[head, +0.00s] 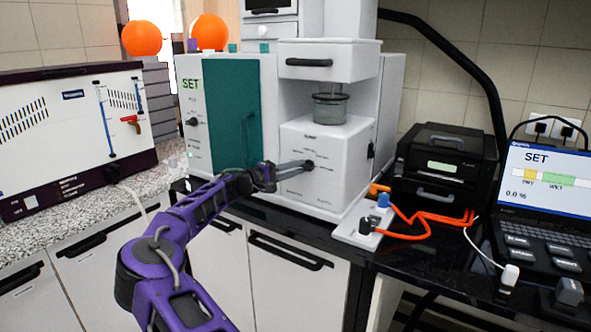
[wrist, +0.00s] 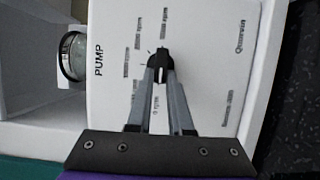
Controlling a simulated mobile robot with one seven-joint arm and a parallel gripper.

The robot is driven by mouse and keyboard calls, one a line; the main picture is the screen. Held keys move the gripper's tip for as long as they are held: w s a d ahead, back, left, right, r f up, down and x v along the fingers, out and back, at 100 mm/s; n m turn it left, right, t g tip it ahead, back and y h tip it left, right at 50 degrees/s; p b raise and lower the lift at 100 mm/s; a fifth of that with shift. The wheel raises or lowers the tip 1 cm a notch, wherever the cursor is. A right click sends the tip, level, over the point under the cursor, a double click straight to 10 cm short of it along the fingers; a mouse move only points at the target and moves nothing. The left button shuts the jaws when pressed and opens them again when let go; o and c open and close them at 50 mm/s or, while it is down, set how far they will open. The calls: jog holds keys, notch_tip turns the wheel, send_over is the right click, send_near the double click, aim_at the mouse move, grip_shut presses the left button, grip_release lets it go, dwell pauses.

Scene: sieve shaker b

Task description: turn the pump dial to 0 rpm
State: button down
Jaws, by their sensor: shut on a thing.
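The pump is a white unit with a front panel, seen in the head view (head: 345,150) and in the wrist view (wrist: 215,45), where "PUMP" is printed sideways. Its small black dial (wrist: 160,58) is on this panel with several rpm labels around it. My gripper (wrist: 160,72) is shut on the dial, its two grey fingers meeting at the knob. A label that seems to read "0 rpm" shows between the fingers. In the head view my gripper (head: 305,165) reaches the panel from the left. The fingers partly cover the dial, and its exact setting is hard to read.
A glass vessel (head: 330,108) sits above the pump panel. A teal door (head: 235,115) is to the left. A black device (head: 445,165), orange cables (head: 430,217) and a laptop (head: 545,175) stand to the right. The dark counter's front edge runs below.

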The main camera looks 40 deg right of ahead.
jog(key=shift+s+d+r, duration=0.1)
jog(key=shift+s+d, duration=0.15)
jog(key=shift+d, duration=0.05)
jog(key=c, duration=0.8)
grip_release()
jog(key=shift+d, duration=0.15)
jog(key=shift+w, duration=0.1)
jog(key=shift+w+a, duration=0.1)
jog(key=shift+a, duration=0.55)
jog(key=a, duration=1.6)
jog(key=shift+a, duration=0.1)
